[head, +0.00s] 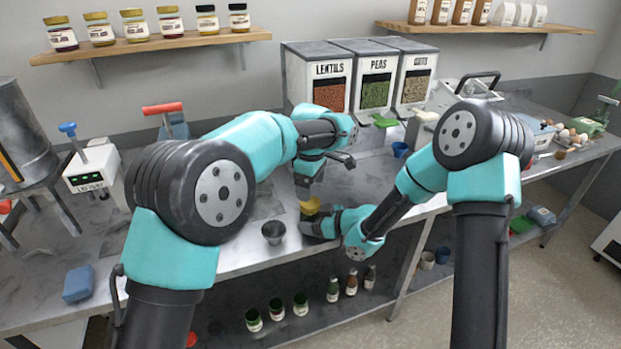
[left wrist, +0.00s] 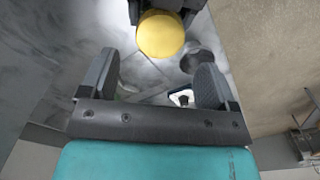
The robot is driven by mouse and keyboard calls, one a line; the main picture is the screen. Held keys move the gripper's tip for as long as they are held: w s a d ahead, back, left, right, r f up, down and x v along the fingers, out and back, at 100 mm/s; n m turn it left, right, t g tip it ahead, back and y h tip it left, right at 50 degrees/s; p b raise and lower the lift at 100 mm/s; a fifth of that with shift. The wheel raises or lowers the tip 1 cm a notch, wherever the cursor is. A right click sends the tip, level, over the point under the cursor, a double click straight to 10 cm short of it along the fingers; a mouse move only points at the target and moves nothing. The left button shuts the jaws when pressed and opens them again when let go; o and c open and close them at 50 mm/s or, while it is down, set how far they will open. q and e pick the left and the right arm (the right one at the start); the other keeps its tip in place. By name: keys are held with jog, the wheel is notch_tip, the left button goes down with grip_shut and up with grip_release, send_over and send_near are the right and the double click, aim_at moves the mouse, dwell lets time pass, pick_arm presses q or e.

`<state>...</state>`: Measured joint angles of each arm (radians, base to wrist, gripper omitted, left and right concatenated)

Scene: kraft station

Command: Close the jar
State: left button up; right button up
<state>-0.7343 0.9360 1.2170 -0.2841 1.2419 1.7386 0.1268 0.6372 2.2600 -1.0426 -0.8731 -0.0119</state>
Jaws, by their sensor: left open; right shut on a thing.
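A round yellow lid (head: 310,206) is low over the worktop, seen from above in the left wrist view (left wrist: 160,35). My right gripper (head: 320,222) is shut around the jar area just beneath it; its dark jaws flank the yellow top in the left wrist view. The jar body is hidden by the jaws, so I cannot tell how the lid sits on it. My left gripper (head: 318,172) is above the lid, pointing down, open and empty. Its two fingers stand wide apart in the left wrist view (left wrist: 157,78), with the lid beyond their tips.
A small dark cup (head: 273,232) stands left of the right gripper near the worktop's front edge. Dispensers of lentils (head: 333,95) and peas (head: 375,90) stand behind. A blue cup (head: 400,149) stands to the right. Several jars sit on the wall shelf (head: 150,46).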

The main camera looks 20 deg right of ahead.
aim_at(310, 216)
pick_arm(q)
jog(key=shift+f, duration=2.75)
jog(key=c, duration=0.9)
jog(key=shift+m, duration=1.7)
jog(key=o, duration=1)
